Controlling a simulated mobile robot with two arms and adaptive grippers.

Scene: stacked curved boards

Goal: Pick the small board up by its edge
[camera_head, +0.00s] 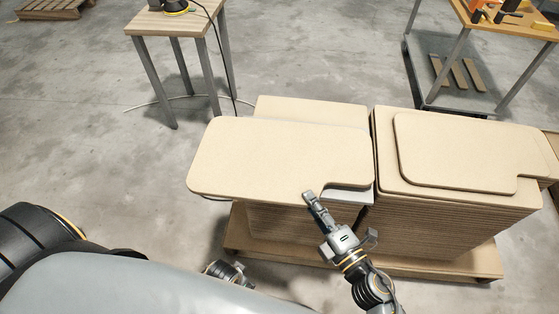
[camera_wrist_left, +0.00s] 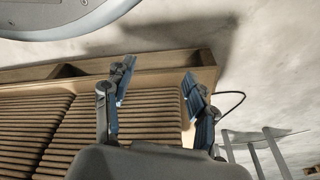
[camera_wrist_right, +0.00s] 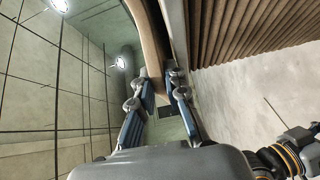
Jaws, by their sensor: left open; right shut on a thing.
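The small board (camera_head: 275,158) is a thin tan panel with rounded corners and a notch at its front right. It lies over the left stack, its left end jutting out past the stack. My right gripper (camera_head: 313,199) is shut on its front edge beside the notch. In the right wrist view the board (camera_wrist_right: 150,45) shows edge-on, running between the fingers (camera_wrist_right: 160,88). My left gripper (camera_head: 230,272) is low in front of the pallet, left of the right arm. It is open and empty in the left wrist view (camera_wrist_left: 157,90). Whether the board is clear of the stack underneath is hard to tell.
A right stack of large boards (camera_head: 450,215) stands close beside, with another notched board (camera_head: 460,150) on top. Both stacks rest on a wooden pallet (camera_head: 420,266). A small table (camera_head: 165,24) stands behind left, a workbench (camera_head: 515,28) behind right. Floor to the left is clear.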

